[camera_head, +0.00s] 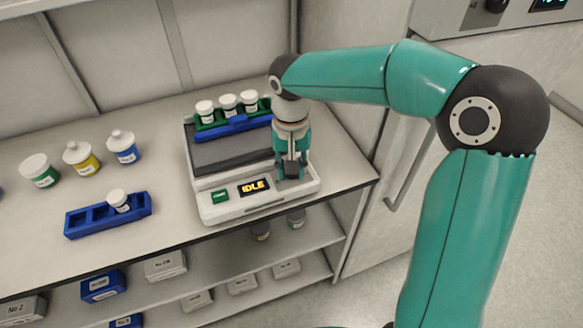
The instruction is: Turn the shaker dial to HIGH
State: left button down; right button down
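The shaker (212,209) is a white box with a dark platform on the shelf top. Its front panel has a green button (220,196) and a display (254,187) reading "IDLE" in yellow. My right gripper (291,172) points down over the right end of this panel, at a small grey patch. The dial is not clearly visible; the gripper covers that spot. I cannot tell whether the fingers are open or closed on the dial. My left gripper is not in view.
Left are loose jars, including a yellow one (82,160), and a blue holder (82,222) with one jar. Lower shelves hold boxes. A grey cabinet stands right.

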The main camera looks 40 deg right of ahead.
jog(key=m, duration=0.3)
jog(key=shift+w+r+m+b, duration=0.1)
jog(key=shift+w+m+b, duration=0.05)
jog(key=shift+m+b, duration=0.2)
jog(key=shift+m, duration=1.75)
jog(key=c, duration=1.1)
grip_release()
jog(key=shift+c, duration=0.2)
